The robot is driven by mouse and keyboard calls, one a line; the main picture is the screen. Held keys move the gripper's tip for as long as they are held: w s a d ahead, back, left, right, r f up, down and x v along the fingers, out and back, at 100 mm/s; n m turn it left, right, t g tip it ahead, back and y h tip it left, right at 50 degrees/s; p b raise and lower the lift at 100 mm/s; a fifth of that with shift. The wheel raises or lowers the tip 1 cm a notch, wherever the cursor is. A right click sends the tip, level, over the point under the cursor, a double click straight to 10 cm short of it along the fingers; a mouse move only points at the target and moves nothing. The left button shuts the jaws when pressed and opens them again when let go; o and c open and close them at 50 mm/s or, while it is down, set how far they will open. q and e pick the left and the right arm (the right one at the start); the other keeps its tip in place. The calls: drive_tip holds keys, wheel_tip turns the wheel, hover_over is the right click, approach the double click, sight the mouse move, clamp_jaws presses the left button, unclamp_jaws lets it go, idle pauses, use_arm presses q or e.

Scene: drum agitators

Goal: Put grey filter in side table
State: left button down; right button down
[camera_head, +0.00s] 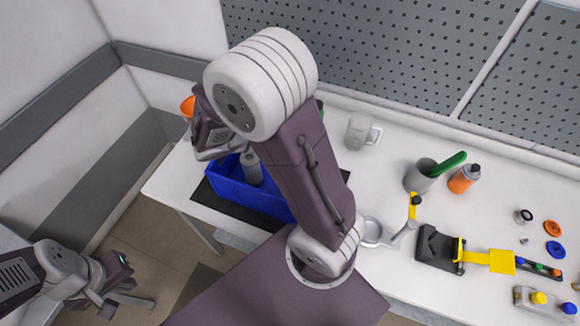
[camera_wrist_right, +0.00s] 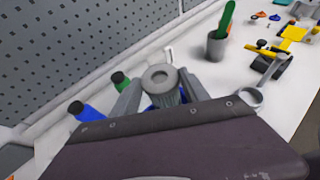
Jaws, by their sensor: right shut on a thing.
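The grey filter (camera_wrist_right: 160,85) is a ribbed cylinder with a round hole in its top. In the right wrist view it sits between the two fingers of my right gripper (camera_wrist_right: 160,92), which is shut on it. In the head view the grey filter (camera_head: 252,168) shows upright at the blue bin (camera_head: 238,193), its lower end hidden by the bin wall. My right arm hides much of the bin and part of the gripper. My left gripper (camera_head: 118,292) hangs low at the left, away from the table; its finger gap is unclear. I cannot identify a separate side table.
The white worktable (camera_head: 390,165) carries a clear mug (camera_head: 362,131), a grey cup (camera_head: 420,176) with a green-handled tool, an orange bottle (camera_head: 464,179) and a black-yellow fixture (camera_head: 440,248). A perforated wall (camera_head: 400,50) stands behind. Capped bottles (camera_wrist_right: 120,80) stand near the filter.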

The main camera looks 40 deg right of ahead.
wheel_tip(320, 180, down, 9)
drive_tip(key=shift+f+b, duration=0.1)
drive_tip(key=shift+b, duration=0.3)
wheel_tip(320, 180, down, 4)
drive_tip(key=shift+r, duration=0.15)
drive_tip(key=shift+w+f, duration=0.1)
drive_tip(key=shift+f, duration=0.2)
drive_tip(key=shift+f+b, duration=0.15)
drive_tip(key=shift+b, duration=0.25)
drive_tip(key=c, duration=0.8)
unclamp_jaws()
drive_tip(key=shift+c, duration=0.2)
